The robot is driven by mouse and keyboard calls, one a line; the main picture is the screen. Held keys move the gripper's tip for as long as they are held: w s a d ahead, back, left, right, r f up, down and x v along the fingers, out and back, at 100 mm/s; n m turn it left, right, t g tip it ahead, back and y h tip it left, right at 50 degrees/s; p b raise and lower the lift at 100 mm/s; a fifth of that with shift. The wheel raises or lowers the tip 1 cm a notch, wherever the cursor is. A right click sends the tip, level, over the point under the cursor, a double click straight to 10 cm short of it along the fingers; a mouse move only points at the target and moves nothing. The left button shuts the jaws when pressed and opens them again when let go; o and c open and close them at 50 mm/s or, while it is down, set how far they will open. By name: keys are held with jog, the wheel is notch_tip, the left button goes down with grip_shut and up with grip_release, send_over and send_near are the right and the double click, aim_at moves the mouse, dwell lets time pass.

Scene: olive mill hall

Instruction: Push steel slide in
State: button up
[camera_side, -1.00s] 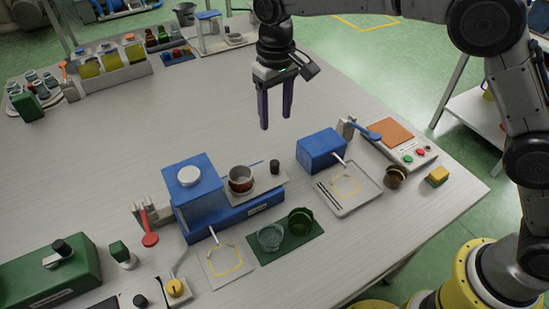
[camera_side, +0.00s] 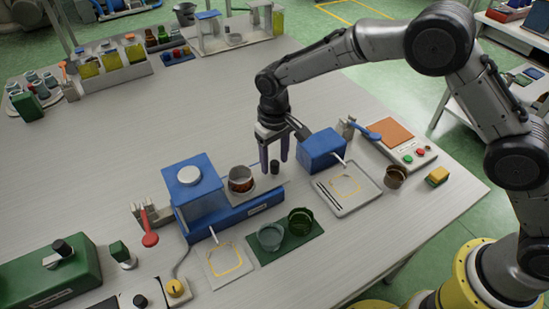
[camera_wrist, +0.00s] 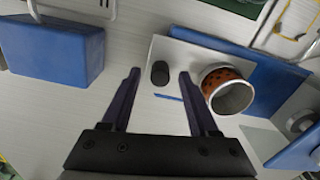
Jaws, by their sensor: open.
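The steel slide (camera_side: 264,187) is a flat plate sticking out to the right of the blue machine (camera_side: 198,196). My gripper (camera_side: 274,163) is open and points down at the slide's outer end. I cannot tell whether the fingers reach down beside the knob or touch it.
A smaller blue box (camera_side: 322,150) stands close to the right of my gripper, beside a tray (camera_side: 352,202). A green mat (camera_side: 294,250) with two glass cups lies in front of the blue machine.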

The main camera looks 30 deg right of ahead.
jog(key=shift+f, duration=0.1)
jog(key=shift+c, duration=0.3)
grip_shut()
jog(key=shift+a, duration=0.1)
dwell(1.1)
